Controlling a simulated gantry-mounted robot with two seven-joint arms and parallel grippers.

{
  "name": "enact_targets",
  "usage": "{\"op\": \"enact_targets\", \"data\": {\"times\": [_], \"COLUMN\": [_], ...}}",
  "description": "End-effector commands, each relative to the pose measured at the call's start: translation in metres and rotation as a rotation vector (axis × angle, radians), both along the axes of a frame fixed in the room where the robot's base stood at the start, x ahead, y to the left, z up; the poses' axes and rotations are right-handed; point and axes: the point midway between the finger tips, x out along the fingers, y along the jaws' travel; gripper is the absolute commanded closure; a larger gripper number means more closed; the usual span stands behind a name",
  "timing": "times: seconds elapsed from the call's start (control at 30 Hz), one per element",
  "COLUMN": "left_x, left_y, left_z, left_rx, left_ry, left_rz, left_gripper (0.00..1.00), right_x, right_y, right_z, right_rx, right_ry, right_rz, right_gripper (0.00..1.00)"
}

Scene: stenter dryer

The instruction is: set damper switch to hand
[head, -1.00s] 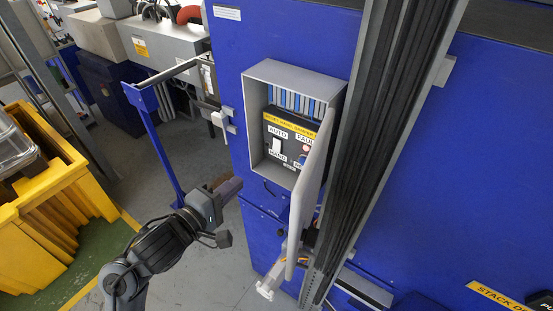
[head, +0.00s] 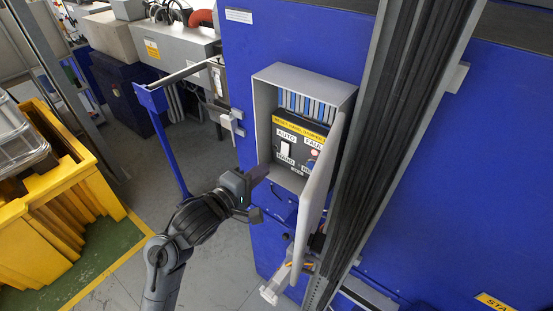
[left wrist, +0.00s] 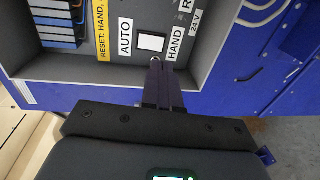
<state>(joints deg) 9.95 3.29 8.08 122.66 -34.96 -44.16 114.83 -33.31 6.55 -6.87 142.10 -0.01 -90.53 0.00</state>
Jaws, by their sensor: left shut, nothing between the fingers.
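The damper switch (head: 285,149) is a white rocker on the dark panel inside an open grey box, between the labels AUTO and HAND. In the left wrist view the white rocker (left wrist: 151,43) shows close up, with AUTO on its left and HAND on its right. My left gripper (head: 263,170) is at the left opening edge of the box in the head view. In the left wrist view its shut, empty fingertips (left wrist: 158,64) point at the panel just below the rocker's HAND end. I cannot tell if they touch.
The box's grey door (head: 318,200) stands open on the right, beside a tall dark column. Blue breakers (head: 303,104) line the box top.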

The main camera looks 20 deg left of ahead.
Motion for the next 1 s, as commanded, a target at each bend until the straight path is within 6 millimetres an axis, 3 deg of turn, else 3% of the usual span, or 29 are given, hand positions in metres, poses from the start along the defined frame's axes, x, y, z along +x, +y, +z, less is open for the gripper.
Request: {"op": "enact_targets", "data": {"times": [0.2,0.4,1.0], "left_x": [0.036,0.057,0.068], "left_y": [-0.011,-0.016,-0.021], "left_z": [-0.003,-0.006,-0.010], "left_rx": [-0.001,0.001,-0.001], "left_ry": [0.001,0.000,-0.004], "left_rz": [-0.001,0.000,-0.003], "left_gripper": [1.00,1.00,1.00], "right_x": [0.000,0.000,0.000], "right_y": [0.000,-0.001,-0.002], "right_z": [0.005,0.010,0.009], "right_rx": [0.000,-0.004,-0.008], "right_ry": [0.000,-0.001,-0.001], "right_rz": [0.000,0.003,0.006], "right_gripper": [0.57,0.57,0.57]}}
